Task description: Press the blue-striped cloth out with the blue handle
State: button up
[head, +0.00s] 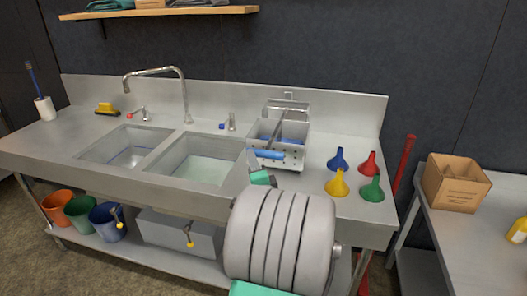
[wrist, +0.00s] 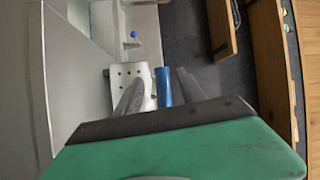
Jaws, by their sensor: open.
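The press (head: 272,128) is a perforated metal box at the right end of the sink counter. Its blue handle (head: 270,154) lies across the front of it, and blue also shows inside the box. I cannot tell whether that blue is the striped cloth. My gripper (head: 262,178) is just in front of the handle, mostly hidden behind my arm. In the wrist view my gripper (wrist: 160,88) is open. The blue handle (wrist: 164,87) shows between its fingers, near the right one, with the perforated metal (wrist: 125,75) at left. Contact cannot be told.
Blue, red, yellow and green funnels (head: 338,160) stand right of the press. Two sink basins (head: 200,160) and a tall faucet (head: 184,95) are at left. A cardboard box (head: 455,183) sits on the right table. Coloured buckets (head: 108,220) stand below the counter.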

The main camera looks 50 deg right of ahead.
aim_at(265, 155)
jog(key=s+d+m+h, duration=0.2)
jog(key=s+d, duration=0.1)
jog(key=shift+r+g, duration=0.3)
jog(key=shift+r, duration=0.1)
jog(key=p+x, duration=0.3)
jog(key=x, duration=0.4)
jog(key=shift+w, duration=0.2)
jog(key=shift+d, duration=0.1)
jog(key=shift+c, duration=0.2)
jog(key=shift+r, duration=0.1)
grip_shut()
jog(key=shift+r, duration=0.15)
